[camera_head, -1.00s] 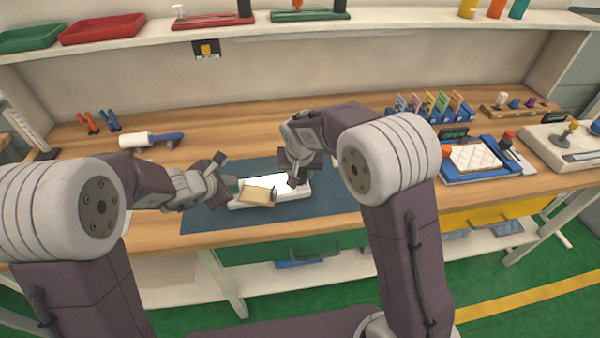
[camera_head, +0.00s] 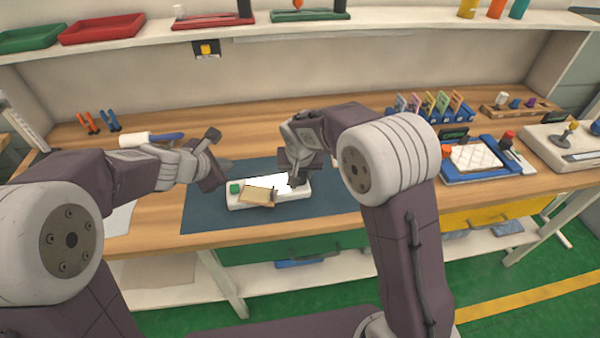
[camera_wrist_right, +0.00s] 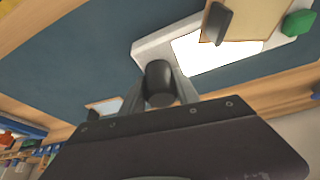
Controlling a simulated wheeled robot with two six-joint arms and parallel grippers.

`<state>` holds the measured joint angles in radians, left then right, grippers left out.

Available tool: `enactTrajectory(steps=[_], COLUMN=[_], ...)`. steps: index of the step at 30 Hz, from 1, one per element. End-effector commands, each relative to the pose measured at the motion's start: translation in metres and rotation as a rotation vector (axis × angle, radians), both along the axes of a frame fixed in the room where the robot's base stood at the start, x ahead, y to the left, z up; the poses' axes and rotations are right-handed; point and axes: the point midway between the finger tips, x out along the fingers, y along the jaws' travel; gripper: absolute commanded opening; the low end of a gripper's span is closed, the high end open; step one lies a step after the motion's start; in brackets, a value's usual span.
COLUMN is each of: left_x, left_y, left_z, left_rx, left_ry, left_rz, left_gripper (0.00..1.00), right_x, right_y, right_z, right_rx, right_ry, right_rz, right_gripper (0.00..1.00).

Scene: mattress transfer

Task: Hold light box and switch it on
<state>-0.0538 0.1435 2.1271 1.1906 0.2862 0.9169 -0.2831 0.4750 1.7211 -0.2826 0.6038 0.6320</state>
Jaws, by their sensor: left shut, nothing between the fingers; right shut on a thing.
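The white light box (camera_head: 238,204) lies on the dark blue mat, with a green button (camera_head: 234,188) at its left end and a bright white panel (camera_head: 283,181). A tan piece with a dark clip (camera_head: 258,196) lies over part of it.
The blue mat (camera_head: 335,205) has free room right of the box. A white roller with blue handle (camera_head: 150,138) lies behind my left arm. A blue tray with a quilted pad (camera_head: 475,158) and a rack of coloured cards (camera_head: 432,106) stand to the right.

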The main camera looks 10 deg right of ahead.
Motion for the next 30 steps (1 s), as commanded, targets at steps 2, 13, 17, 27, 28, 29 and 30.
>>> enactTrajectory(steps=[2,13,17,27,28,29,30], left_x=[0.000,0.000,0.000,0.000,0.000,0.000,0.000], left_y=[0.000,0.000,0.000,0.000,0.000,0.000,0.000], left_z=[0.000,0.000,-0.001,-0.001,-0.001,-0.001,-0.001], left_rx=[0.000,0.000,0.000,0.000,0.000,0.000,0.000], left_ry=[0.000,0.001,0.001,0.001,0.001,0.001,0.001], left_rz=[0.000,-0.001,-0.001,-0.001,-0.001,-0.001,-0.001], left_gripper=[0.00,0.00,0.00,0.00,0.00,0.00,0.00], right_x=[0.001,0.000,0.000,-0.020,-0.023,-0.026,-0.030], right_y=[0.000,0.000,0.000,0.004,0.004,0.005,0.005], right_z=[0.001,0.001,0.000,0.054,0.061,0.068,0.077], right_rx=[0.001,0.001,0.000,0.003,0.003,0.003,0.003], right_ry=[-0.002,-0.001,-0.001,-0.007,-0.009,-0.007,-0.007], right_rz=[-0.001,-0.001,0.000,0.002,0.001,0.001,0.001], right_gripper=[0.00,0.63,0.63,0.63,0.63,0.63,0.63])
